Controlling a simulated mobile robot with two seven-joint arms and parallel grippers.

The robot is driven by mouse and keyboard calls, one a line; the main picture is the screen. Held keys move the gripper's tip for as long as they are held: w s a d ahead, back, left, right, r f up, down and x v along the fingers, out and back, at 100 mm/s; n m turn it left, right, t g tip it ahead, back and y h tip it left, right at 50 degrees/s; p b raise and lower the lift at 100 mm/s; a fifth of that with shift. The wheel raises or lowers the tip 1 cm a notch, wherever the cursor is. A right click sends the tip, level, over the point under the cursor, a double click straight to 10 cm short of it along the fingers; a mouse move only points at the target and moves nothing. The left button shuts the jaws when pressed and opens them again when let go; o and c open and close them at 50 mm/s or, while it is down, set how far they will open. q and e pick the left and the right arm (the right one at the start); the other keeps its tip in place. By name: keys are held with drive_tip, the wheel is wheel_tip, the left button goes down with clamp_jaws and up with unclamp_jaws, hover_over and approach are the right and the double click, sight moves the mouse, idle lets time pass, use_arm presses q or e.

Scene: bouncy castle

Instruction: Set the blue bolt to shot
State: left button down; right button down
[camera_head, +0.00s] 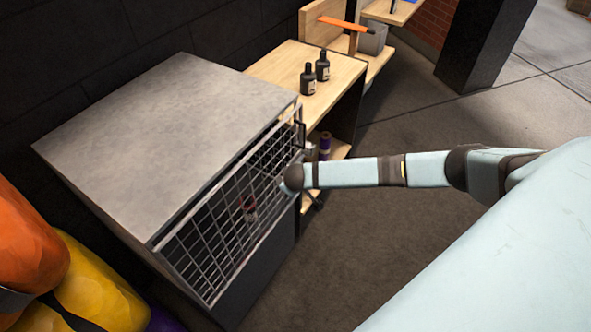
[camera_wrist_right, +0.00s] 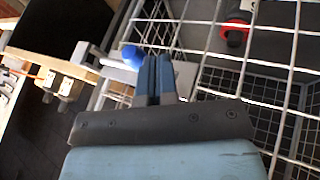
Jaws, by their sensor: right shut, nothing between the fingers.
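The blue bolt shows in the right wrist view as a round blue knob (camera_wrist_right: 132,56) on a grey metal fitting (camera_wrist_right: 110,62) at the edge of a wire mesh door (camera_wrist_right: 265,70). My right gripper (camera_wrist_right: 158,62) is shut and empty, its fingertips just right of the knob; I cannot tell if they touch it. In the head view the mesh door (camera_head: 222,230) fronts a grey-topped cabinet (camera_head: 170,125), and my right arm reaches to its far right edge. There the bolt is too small or hidden to make out. My left gripper is not in view.
A red and black item (camera_head: 249,208) is behind the mesh. A wooden bench (camera_head: 285,65) with two dark bottles (camera_head: 315,73) adjoins the cabinet's far side. Orange and yellow bulky shapes (camera_head: 85,285) lie at lower left. The floor (camera_head: 400,240) in front is clear.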

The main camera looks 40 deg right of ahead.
drive_tip(key=shift+w+d, duration=0.2)
drive_tip(key=shift+d, duration=0.2)
drive_tip(key=d, duration=0.1)
drive_tip(key=w+d, duration=0.1)
drive_tip(key=d, duration=0.1)
drive_tip(key=w+d, duration=0.1)
drive_tip(key=shift+d+p, duration=0.3)
drive_tip(key=shift+d, duration=0.05)
